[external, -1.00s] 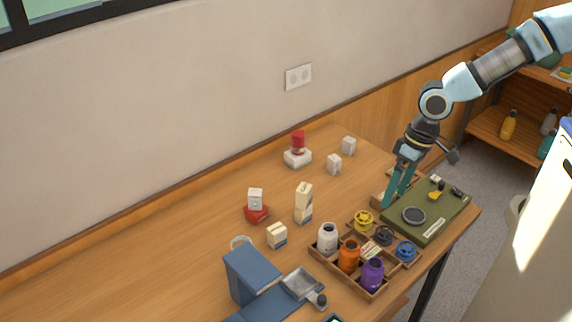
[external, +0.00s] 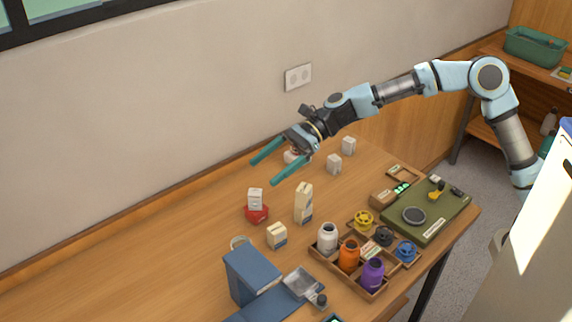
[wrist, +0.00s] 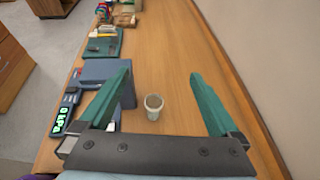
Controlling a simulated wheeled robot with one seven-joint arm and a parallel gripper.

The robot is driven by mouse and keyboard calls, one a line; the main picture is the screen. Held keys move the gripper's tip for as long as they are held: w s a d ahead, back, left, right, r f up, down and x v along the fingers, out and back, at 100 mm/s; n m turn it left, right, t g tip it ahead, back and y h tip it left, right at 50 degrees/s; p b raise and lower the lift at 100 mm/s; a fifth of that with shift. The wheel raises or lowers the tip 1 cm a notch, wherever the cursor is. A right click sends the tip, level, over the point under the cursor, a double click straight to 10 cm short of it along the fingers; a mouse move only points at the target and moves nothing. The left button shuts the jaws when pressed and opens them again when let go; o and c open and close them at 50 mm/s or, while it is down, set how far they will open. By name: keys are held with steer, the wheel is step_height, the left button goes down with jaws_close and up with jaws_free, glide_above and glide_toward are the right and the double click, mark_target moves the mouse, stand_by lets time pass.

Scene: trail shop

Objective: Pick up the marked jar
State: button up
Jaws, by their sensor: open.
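Three lidless-looking jars stand in a wooden tray (external: 336,271) in the external view: a white jar (external: 327,239), an orange jar (external: 349,255) and a purple jar (external: 372,273). A small pale round container (external: 240,242) stands behind the blue box; it shows upright in the wrist view (wrist: 153,107), between the fingers in the picture but well ahead of them. I cannot make out a mark on any of these. My gripper (external: 263,173) is open and empty, above the back middle of the table, fingers pointing left. Its spread teal fingers also show in the wrist view (wrist: 160,72).
A blue box (external: 250,275) stands near the front of the table, beside a metal scoop (external: 302,284). Cartons (external: 303,203) and a small block on a red base (external: 256,213) stand mid-table. A green mat (external: 430,226) lies right. The table's left side is clear.

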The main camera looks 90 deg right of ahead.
step_height(320, 180, down, 18)
steer(key=p+x, duration=0.1)
steer(key=x, duration=0.3)
steer(key=p+x, duration=0.1)
steer(key=x, duration=0.4)
steer(key=shift+w+a+p, duration=0.1)
steer(key=shift+a+p, duration=0.25)
steer(key=shift+a, duration=0.1)
steer(key=shift+w+a+f, duration=0.3)
steer(key=shift+w, duration=0.15)
steer(key=shift+c, duration=0.3)
steer(key=c, duration=1.3)
steer(key=shift+c, duration=0.8)
